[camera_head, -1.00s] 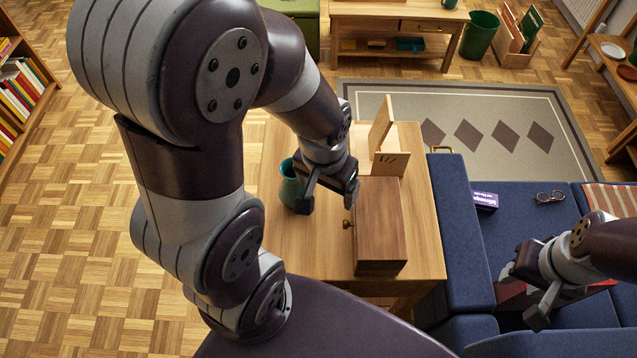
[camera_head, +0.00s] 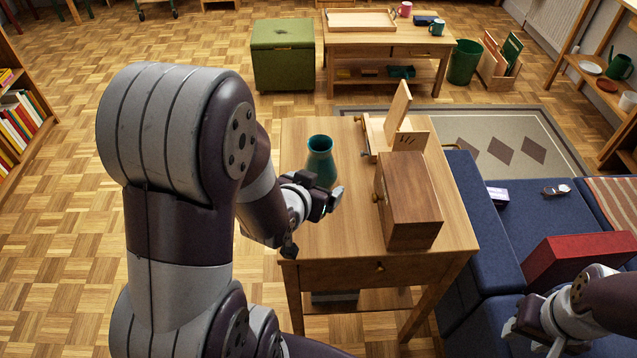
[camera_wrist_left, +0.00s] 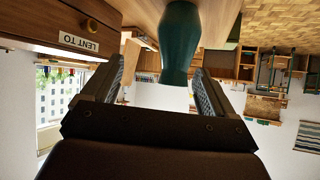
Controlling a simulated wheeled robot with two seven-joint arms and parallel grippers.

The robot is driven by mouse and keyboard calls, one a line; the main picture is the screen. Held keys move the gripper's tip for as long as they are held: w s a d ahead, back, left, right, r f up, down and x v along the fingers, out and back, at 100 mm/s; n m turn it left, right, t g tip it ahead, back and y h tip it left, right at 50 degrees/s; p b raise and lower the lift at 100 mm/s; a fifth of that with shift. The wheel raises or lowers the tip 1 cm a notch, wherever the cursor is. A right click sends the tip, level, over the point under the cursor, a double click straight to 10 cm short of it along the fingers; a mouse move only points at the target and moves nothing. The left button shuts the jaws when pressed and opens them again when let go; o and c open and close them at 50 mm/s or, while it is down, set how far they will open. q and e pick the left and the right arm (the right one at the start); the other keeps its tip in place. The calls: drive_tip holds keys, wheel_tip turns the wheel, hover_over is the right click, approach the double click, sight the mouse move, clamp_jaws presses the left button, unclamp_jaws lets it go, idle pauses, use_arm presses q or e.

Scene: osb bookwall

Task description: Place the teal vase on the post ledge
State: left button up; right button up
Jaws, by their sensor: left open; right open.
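The teal vase (camera_head: 320,163) stands upright on the wooden side table (camera_head: 345,225), near its left edge. My left gripper (camera_head: 313,220) is open and empty, low beside the vase on its near side. In the left wrist view, which looks upside down, the vase (camera_wrist_left: 180,42) is ahead of the open jaws, nearer the right-hand finger; I cannot tell whether they touch. My right gripper (camera_head: 525,322) is open and empty over the blue sofa. I cannot make out for certain which part is the post ledge.
A brown wooden box (camera_head: 408,205) with a knob stands right of the vase. Behind it is a lighter wooden piece with an upright panel (camera_head: 398,105). A red box (camera_head: 580,258) lies on the sofa (camera_head: 520,215). The table's near left top is clear.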

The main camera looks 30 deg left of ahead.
sight(316, 154)
use_arm(q)
drive_tip(key=w+a+t+b, duration=0.1)
drive_tip(key=w+t+b, duration=0.1)
drive_tip(key=w, duration=0.1)
drive_tip(key=w+a+t+b, duration=0.2)
drive_tip(key=w, duration=0.2)
drive_tip(key=w+a+t+y+b, duration=0.1)
drive_tip(key=w+t+b, duration=0.1)
drive_tip(key=w, duration=0.2)
drive_tip(key=shift+a+f+n+t, duration=0.2)
drive_tip(key=shift+a+n+t, duration=0.1)
drive_tip(key=shift+a+n, duration=0.1)
use_arm(e)
wheel_tip(316, 154, down, 8)
use_arm(q)
drive_tip(key=c, duration=1.5)
drive_tip(key=shift+r, duration=0.1)
clamp_jaws()
use_arm(e)
drive_tip(key=shift+w, duration=0.1)
